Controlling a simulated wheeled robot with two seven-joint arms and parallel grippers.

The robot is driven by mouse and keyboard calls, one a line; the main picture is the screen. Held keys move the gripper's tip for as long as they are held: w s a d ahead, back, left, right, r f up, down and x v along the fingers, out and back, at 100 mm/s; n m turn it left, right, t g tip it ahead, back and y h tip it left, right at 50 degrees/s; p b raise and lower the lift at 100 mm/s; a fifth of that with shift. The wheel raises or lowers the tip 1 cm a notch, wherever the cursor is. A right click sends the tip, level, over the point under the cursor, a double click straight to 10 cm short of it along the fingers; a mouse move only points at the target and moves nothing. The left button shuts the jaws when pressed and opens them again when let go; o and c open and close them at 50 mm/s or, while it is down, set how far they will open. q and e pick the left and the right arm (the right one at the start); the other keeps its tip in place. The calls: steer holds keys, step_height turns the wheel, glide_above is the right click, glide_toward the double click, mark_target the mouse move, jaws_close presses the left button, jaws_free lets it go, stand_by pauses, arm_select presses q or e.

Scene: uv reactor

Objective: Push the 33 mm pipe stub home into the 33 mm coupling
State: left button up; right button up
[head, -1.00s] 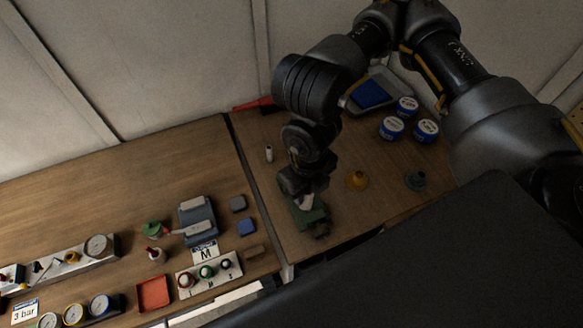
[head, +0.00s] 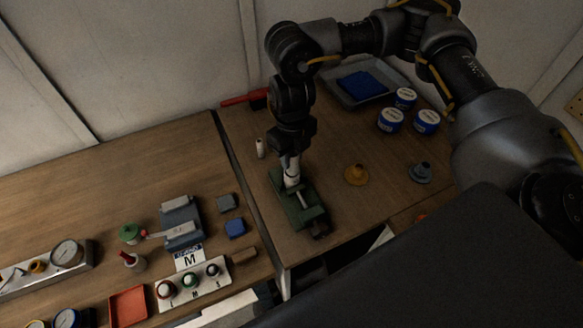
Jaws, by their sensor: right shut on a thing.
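My right gripper (head: 290,160) points down over a green clamp fixture (head: 309,213) on the right-hand table. It is shut on a white pipe piece, seemingly the pipe stub (head: 291,172). The white piece stands about upright, its lower end at the left-rear part of the fixture. The coupling cannot be told apart from the stub at this size, so how deep the stub sits is unclear. My left gripper is out of view.
A small white cylinder (head: 260,148) stands left of the fixture. White-and-blue tubs (head: 390,121) and a grey tray (head: 347,97) are behind. The left table holds gauges and buttons.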

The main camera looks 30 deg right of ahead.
mark_target(292, 163)
steer(key=shift+w+d+f+b, duration=0.1)
steer(key=shift+w+f+b, duration=0.1)
steer(key=shift+f+b, duration=0.85)
steer(key=shift+w+d+f+b, duration=0.1)
steer(key=shift+w+f+b, duration=0.1)
steer(key=shift+f+b, duration=0.85)
steer(key=shift+r, duration=0.15)
steer(key=shift+s, duration=0.1)
steer(key=o, duration=0.9)
steer(key=shift+f, duration=0.2)
steer(key=shift+o, duration=0.2)
steer(key=shift+r, duration=0.1)
